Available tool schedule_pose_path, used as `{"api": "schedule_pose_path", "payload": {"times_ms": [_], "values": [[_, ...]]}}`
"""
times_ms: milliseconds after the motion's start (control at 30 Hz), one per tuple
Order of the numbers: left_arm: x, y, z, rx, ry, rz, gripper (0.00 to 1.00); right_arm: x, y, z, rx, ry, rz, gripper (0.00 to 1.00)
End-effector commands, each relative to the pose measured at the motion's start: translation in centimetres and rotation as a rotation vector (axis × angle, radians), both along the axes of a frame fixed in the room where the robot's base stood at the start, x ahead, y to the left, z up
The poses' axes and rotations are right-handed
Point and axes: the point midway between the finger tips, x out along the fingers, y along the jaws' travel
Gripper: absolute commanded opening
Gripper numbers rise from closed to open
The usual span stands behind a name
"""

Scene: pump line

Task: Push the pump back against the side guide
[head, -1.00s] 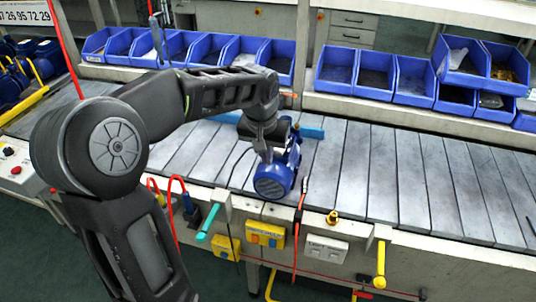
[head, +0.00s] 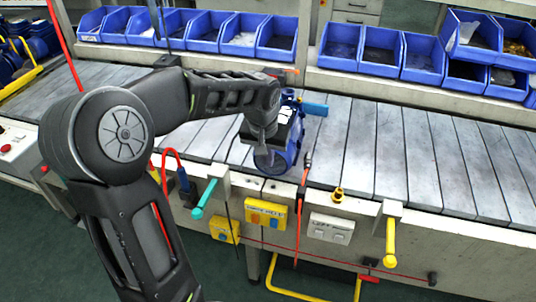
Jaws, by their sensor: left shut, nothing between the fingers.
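The blue pump (head: 291,152) lies on the grey slatted conveyor, its round end toward the front edge. A blue bar (head: 314,108), which looks like the side guide, shows behind and to the right of it. The rest of the bar is hidden by my arm and the pump. I cannot tell whether pump and bar touch. My left gripper (head: 266,147) is shut and empty. It points down at the pump's left side and covers part of it; contact cannot be made out. My right gripper is not in view.
Blue bins (head: 339,43) line the shelf behind the conveyor (head: 400,150). A red-and-black hanging tool (head: 303,175), a teal handle (head: 203,199) and a yellow handle (head: 390,242) are at the front edge. The conveyor to the right is clear.

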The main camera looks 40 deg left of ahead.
Motion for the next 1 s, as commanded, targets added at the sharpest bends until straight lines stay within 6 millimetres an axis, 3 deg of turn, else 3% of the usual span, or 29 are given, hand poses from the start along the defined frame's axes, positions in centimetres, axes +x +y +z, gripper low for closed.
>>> {"api": "schedule_pose_path", "payload": {"times_ms": [100,400,1000], "values": [[0.0,0.0,-2.2,0.000,0.001,-0.001,0.00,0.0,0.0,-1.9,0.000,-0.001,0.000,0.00],[0.0,0.0,-5.2,0.000,0.000,-0.001,0.00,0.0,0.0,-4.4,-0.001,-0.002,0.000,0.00],[0.0,0.0,-5.8,0.000,0.000,-0.001,0.00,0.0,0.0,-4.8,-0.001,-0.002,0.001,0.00]]}}
